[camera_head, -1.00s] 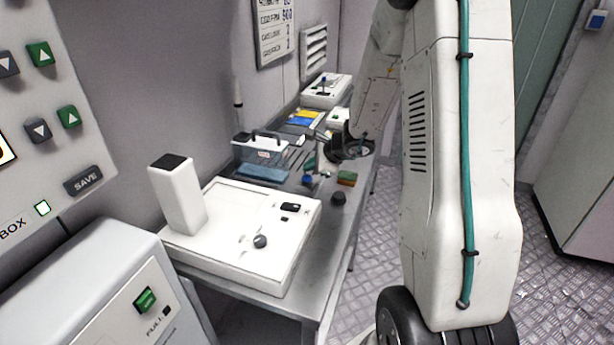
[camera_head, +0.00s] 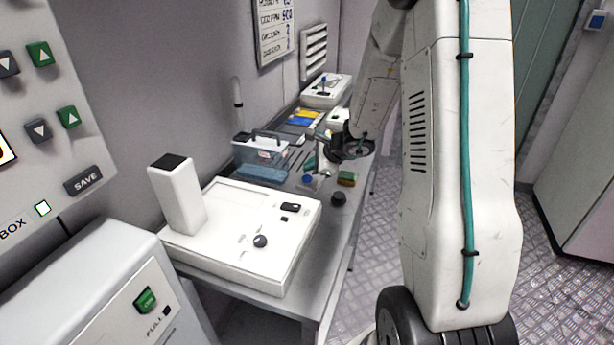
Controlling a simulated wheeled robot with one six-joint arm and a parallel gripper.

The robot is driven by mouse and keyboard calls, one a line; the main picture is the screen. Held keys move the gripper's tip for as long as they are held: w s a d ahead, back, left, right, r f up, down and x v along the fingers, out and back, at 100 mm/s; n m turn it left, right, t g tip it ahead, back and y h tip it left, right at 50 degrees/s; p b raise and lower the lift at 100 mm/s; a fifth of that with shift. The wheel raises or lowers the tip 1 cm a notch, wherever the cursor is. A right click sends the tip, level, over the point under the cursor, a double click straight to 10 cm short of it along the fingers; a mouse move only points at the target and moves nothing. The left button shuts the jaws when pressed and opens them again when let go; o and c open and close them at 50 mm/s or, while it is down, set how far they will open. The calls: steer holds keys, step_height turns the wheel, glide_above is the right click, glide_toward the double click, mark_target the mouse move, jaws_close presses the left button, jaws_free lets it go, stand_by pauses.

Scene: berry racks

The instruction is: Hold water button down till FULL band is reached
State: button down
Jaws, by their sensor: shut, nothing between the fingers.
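A white box at the lower left bears a green button (camera_head: 146,300). The word FULL and a small dark mark (camera_head: 166,311) are beside it, at the lower right of the button. No water level or band can be made out in this view. My gripper (camera_head: 320,164) is far from that button, over the back part of the bench. It is small in the picture, shut, and holds nothing that I can see.
A grey panel (camera_head: 52,145) with green and grey arrow buttons and a SAVE key hangs at the left. A white instrument (camera_head: 225,245) with an upright block stands on the bench. A toolbox (camera_head: 258,150) and small items lie behind it.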

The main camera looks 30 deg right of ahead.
steer(key=shift+f, duration=0.1)
stand_by(0.6)
steer(key=shift+f, duration=0.35)
steer(key=shift+f, duration=0.5)
stand_by(6.5)
